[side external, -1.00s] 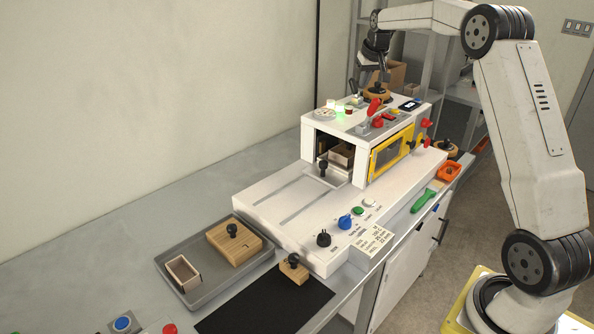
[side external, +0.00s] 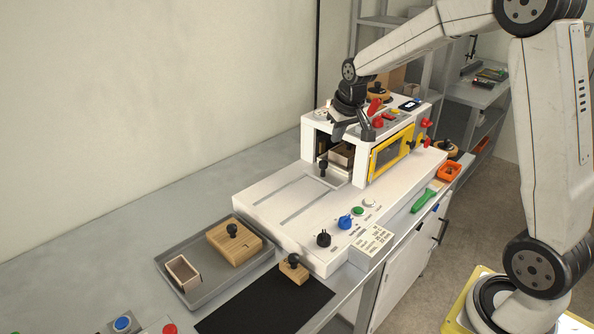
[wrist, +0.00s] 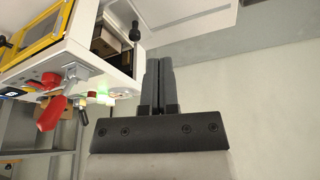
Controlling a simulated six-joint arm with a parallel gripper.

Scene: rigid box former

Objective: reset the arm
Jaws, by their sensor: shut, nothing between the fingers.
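My gripper (side external: 338,132) is in the side view at the front top edge of the white machine (side external: 270,205), pointing down. In the wrist view its two dark fingers (wrist: 159,84) lie together with nothing between them. The machine's open chamber, holding a small box (side external: 342,155), is just below and behind the fingers in the side view; I cannot tell whether they touch the housing. The wrist view shows the chamber at upper left, with a black knob (wrist: 135,32) near the fingertips.
A red lever (side external: 374,106) and other controls stand on the machine's top beside my wrist. A grey tray (side external: 222,280) holds a knobbed wooden block (side external: 236,243) and an open box (side external: 183,273). Another knobbed block (side external: 294,269) stands by a black mat (side external: 265,308). Space above the bench's left is clear.

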